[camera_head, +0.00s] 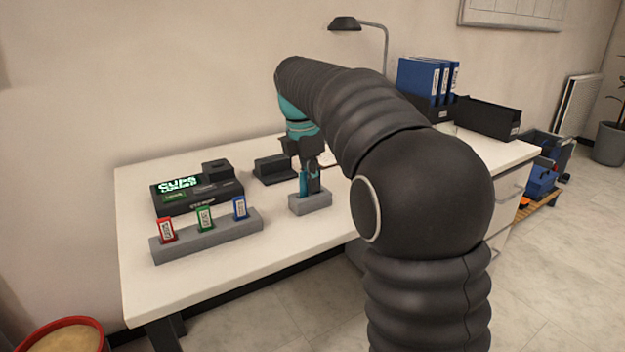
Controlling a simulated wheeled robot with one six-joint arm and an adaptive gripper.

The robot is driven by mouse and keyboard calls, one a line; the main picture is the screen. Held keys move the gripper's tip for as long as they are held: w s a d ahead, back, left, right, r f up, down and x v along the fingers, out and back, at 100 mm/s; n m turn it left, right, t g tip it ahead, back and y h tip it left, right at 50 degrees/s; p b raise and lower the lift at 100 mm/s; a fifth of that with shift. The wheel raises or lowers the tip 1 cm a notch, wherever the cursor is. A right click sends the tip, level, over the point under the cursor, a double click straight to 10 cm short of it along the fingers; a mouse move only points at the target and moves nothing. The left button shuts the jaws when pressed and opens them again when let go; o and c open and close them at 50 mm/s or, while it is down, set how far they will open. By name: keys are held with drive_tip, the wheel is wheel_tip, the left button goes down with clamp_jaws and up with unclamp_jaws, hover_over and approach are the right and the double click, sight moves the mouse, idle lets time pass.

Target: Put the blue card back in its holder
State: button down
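A blue card (239,207) stands upright at the right end of a long grey holder (186,245) on the white table. My gripper (310,181) points down, right of that holder and apart from the blue card. Its fingertips are at the top of a small grey block (311,204). A narrow teal-blue piece shows at the fingertips; I cannot tell if it is part of the gripper or something in the block. The view is too small to tell whether the fingers are open or shut.
A red card (166,230) and a green card (204,219) stand in the long holder. Behind it is a black device with a green lit display (179,185). A dark box (274,169) stands behind the small block. Blue binders (420,78) and a lamp (345,23) are farther back.

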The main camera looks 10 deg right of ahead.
drive_tip(key=c, duration=1.2)
unclamp_jaws()
drive_tip(key=shift+c, duration=0.2)
drive_tip(key=shift+r, duration=0.1)
drive_tip(key=r, duration=0.3)
drive_tip(key=a+r, duration=0.1)
drive_tip(key=r, duration=0.6)
drive_tip(key=shift+s+a+r, duration=0.25)
drive_tip(key=shift+a+r, duration=0.05)
drive_tip(key=shift+r, duration=0.55)
drive_tip(key=shift+s, duration=0.15)
drive_tip(key=s+d+f+m+t+y, duration=0.1)
drive_tip(key=s+f+m+t, duration=0.3)
drive_tip(key=s+m, duration=0.9)
drive_tip(key=s+f+m+t, duration=0.1)
drive_tip(key=s+f+m, duration=0.7)
drive_tip(key=s+f, duration=0.8)
drive_tip(key=shift+s+d+f+m+y, duration=0.25)
drive_tip(key=shift+s+f+m+y, duration=0.1)
drive_tip(key=shift+f, duration=0.15)
